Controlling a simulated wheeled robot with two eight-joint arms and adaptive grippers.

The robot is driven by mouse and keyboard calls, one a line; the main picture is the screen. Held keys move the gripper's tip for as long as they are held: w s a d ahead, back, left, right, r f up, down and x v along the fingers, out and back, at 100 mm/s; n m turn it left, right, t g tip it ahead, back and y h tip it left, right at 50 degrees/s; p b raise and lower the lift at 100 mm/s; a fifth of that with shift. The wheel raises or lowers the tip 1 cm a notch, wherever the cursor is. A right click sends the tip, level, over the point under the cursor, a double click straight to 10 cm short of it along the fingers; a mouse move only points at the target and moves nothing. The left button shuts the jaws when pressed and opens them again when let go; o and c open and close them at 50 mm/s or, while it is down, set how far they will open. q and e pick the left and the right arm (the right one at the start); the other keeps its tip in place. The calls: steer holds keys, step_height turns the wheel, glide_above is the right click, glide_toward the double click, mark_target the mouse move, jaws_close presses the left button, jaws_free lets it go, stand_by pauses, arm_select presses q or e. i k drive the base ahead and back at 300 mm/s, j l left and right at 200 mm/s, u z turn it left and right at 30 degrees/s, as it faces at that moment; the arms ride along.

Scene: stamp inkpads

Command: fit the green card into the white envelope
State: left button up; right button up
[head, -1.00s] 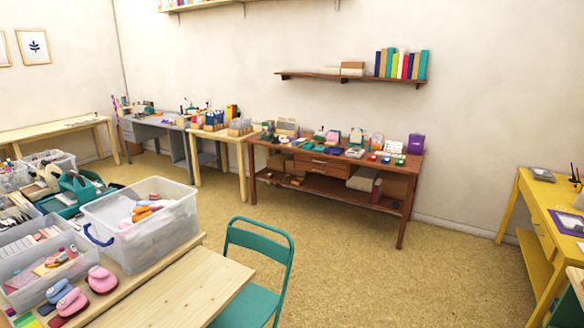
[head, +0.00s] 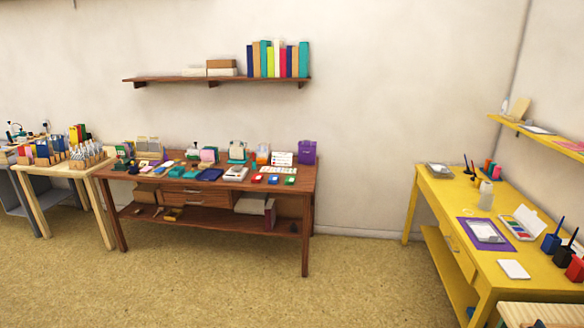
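Neither of my grippers shows in the head view. I cannot make out the green card for certain; small green items lie among the clutter on the brown wooden table (head: 308,183), too small to identify. I cannot tell which item is the white envelope. A flat white rectangle (head: 514,269) lies on the front of the yellow table (head: 458,208) at the right. Another pale flat piece (head: 482,232) lies on a purple mat (head: 499,244) on the same table.
Black, blue and red pots with brushes (head: 552,243) stand at the yellow table's right side. A pale wooden table (head: 87,169) stands left of the brown one. A wall shelf (head: 165,81) holds books. The floor (head: 350,270) between the brown and yellow tables is open.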

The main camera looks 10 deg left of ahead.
mark_target(153, 147)
steer(key=i+u, duration=0.1)
steer(key=i, duration=0.8)
steer(key=i+l, duration=0.15)
steer(key=i, duration=0.75)
steer(key=i+j+u, duration=0.1)
steer(key=i+u, duration=0.2)
steer(key=u, duration=0.15)
steer(key=i+u, duration=0.45)
steer(key=i+l+u, duration=0.1)
steer(key=u, duration=0.35)
steer(key=i+j+u, duration=0.1)
steer(key=i+u, duration=0.4)
steer(key=u, duration=0.2)
steer(key=i+u, duration=0.3)
steer(key=i+j+z, duration=0.15)
steer(key=i+z, duration=0.15)
steer(key=i, duration=0.2)
steer(key=i+j+z, duration=0.35)
steer(key=i, duration=0.15)
steer(key=i+j+z, duration=0.3)
steer(key=i, duration=0.15)
